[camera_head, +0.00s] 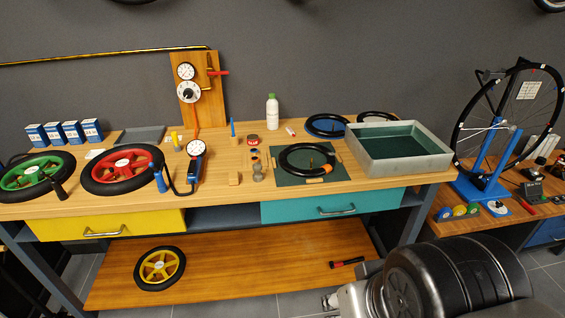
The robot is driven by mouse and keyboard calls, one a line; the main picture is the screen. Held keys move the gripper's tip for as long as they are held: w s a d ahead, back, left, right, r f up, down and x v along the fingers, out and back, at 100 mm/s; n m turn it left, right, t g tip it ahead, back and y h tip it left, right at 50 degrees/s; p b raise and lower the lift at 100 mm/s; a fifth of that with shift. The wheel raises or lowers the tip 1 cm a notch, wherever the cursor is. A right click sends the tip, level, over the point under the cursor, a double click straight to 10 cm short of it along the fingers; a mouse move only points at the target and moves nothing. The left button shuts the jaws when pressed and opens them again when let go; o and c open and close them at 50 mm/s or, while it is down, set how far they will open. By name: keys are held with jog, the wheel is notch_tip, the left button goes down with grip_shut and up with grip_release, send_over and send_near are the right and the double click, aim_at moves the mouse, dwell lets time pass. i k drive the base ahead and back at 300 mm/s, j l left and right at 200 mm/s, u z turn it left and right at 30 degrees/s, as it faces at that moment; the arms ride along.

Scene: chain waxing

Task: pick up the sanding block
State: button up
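A small tan wooden block (234,179) lies on the workbench top near its front edge, left of the green mat. It may be the sanding block, but it is too small to be sure. An orange-brown block (315,180) also lies on the front edge of the green mat (290,178), below a black tyre ring (308,159). Nothing holds either block. Dark and silver parts of my own arm fill the lower right, in front of the bench and apart from both blocks. I cannot make out my gripper's fingers.
A grey metal tray (400,168) stands on the bench's right. A red wheel (122,168), a green wheel (35,175) and a pump with a gauge (194,165) take up the left. A white bottle (272,112) stands at the back. Bare wood surrounds the tan block.

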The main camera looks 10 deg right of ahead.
aim_at(233, 175)
jog(key=i+j+u, duration=0.2)
jog(key=i, duration=0.3)
jog(key=i+j+u, duration=0.15)
jog(key=i, duration=0.35)
jog(key=i+j+u, duration=0.2)
jog(key=i, duration=0.35)
